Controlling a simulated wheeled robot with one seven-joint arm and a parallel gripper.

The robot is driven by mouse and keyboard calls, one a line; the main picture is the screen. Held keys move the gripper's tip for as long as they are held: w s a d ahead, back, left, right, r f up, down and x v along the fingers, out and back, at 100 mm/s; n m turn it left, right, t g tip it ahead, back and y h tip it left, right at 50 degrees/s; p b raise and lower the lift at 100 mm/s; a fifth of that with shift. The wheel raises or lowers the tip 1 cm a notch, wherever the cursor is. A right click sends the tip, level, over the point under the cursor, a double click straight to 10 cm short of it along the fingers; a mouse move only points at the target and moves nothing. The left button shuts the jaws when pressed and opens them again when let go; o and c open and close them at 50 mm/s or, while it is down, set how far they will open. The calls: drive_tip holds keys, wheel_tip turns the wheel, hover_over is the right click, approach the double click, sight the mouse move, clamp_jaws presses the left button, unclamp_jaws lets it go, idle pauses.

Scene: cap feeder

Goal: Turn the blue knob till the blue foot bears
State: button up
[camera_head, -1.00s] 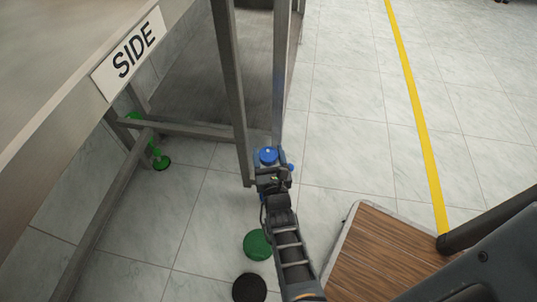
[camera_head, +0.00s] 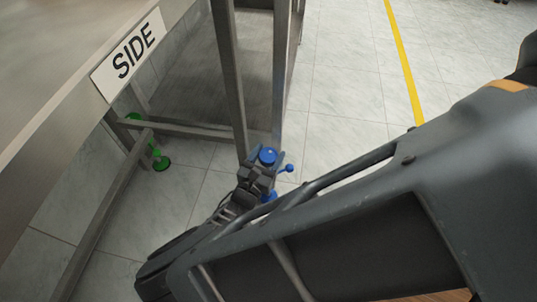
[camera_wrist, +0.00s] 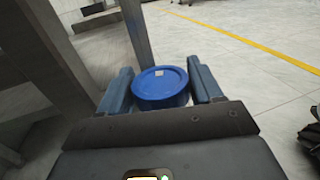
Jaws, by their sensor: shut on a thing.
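The blue knob (camera_head: 267,156) is a round cap at the lower end of the table frame's near leg. In the wrist view the knob (camera_wrist: 160,86) sits between my two fingers. My gripper (camera_wrist: 162,92) is shut on it, one finger on each side. A blue part (camera_head: 270,196), seemingly the blue foot, shows just below my gripper, mostly hidden by my arm. I cannot tell whether it touches the floor.
The metal table frame (camera_head: 228,75) stands at the left, with a "SIDE" sign (camera_head: 128,54). A green foot (camera_head: 161,163) is under its far left leg. Tiled floor is open at the right, crossed by a yellow line (camera_head: 402,60). My arm covers the lower right.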

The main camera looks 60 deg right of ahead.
drive_tip(key=shift+w+m+g, duration=0.15)
drive_tip(key=shift+m+g, duration=0.65)
drive_tip(key=shift+g, duration=0.3)
drive_tip(key=shift+a+m+g, duration=0.1)
drive_tip(key=shift+m+g, duration=0.2)
drive_tip(key=shift+g, duration=0.3)
drive_tip(key=o, duration=1)
drive_tip(key=shift+t, duration=0.5)
drive_tip(key=shift+n+t, duration=1.4)
drive_tip(key=shift+t, duration=0.2)
drive_tip(key=shift+n+t+y, duration=0.7)
drive_tip(key=shift+n+t, duration=0.6)
drive_tip(key=shift+t, duration=0.8)
drive_tip(key=shift+n+t+y, duration=0.8)
drive_tip(key=shift+n+t, duration=0.4)
drive_tip(key=shift+t, duration=0.4)
